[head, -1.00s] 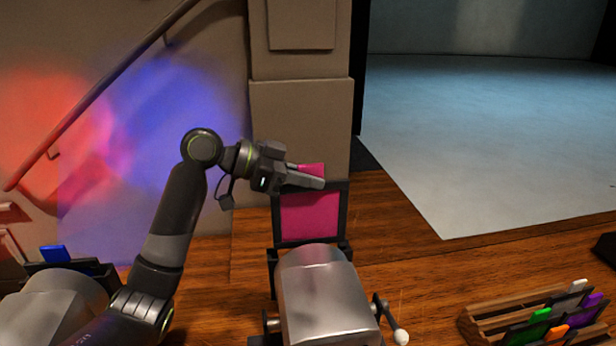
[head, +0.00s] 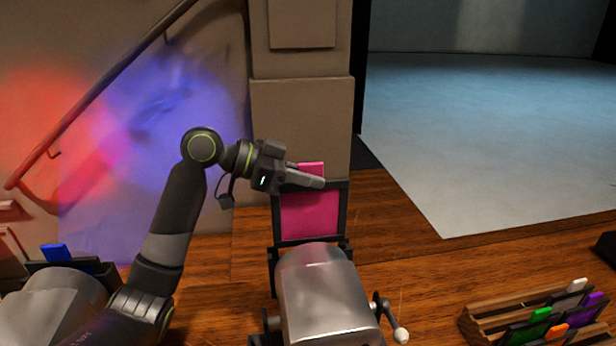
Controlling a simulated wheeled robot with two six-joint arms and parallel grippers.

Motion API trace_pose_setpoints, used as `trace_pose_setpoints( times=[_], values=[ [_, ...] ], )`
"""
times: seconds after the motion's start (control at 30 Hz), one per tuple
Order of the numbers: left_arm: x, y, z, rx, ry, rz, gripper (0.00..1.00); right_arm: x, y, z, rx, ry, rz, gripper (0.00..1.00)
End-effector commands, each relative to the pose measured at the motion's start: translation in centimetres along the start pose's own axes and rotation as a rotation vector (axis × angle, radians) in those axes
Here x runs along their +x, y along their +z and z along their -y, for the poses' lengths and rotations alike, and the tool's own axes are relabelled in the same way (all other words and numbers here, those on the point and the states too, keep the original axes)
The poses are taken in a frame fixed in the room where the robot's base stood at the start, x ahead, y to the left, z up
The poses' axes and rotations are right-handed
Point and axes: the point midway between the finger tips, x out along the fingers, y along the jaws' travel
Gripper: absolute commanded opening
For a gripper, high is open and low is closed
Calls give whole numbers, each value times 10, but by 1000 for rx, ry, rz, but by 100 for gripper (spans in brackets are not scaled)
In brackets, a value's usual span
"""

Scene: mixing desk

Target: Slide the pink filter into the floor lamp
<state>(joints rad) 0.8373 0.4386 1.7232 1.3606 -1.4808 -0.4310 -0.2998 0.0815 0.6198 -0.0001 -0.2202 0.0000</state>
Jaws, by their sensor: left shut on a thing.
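The pink filter (head: 309,214) is a flat square that shows inside the dark frame at the front of the floor lamp (head: 322,296), a silver-bodied lamp low in the middle of the head view. A pink tab (head: 312,168) stands up above the frame's top edge. My left gripper (head: 310,181) comes in from the left and is shut on the filter at its tab, just above the frame. The fingers hide the lower part of the tab. My right gripper is not in view.
A wooden rack (head: 530,322) at the lower right holds green, orange, purple and white-tabbed filters. Another lamp with a blue tab (head: 54,254) stands at the lower left. A handle (head: 398,330) juts from the floor lamp's right side. A stair rail runs up the left wall.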

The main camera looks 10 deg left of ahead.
Motion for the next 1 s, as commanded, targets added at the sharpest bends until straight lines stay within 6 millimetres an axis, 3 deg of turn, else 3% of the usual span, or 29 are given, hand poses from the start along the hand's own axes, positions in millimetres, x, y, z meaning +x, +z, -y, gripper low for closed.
trace_pose_setpoints(
  times=[1.0],
  values=[
    [12,28,0,0,0,-1,0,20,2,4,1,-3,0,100]
  ],
)
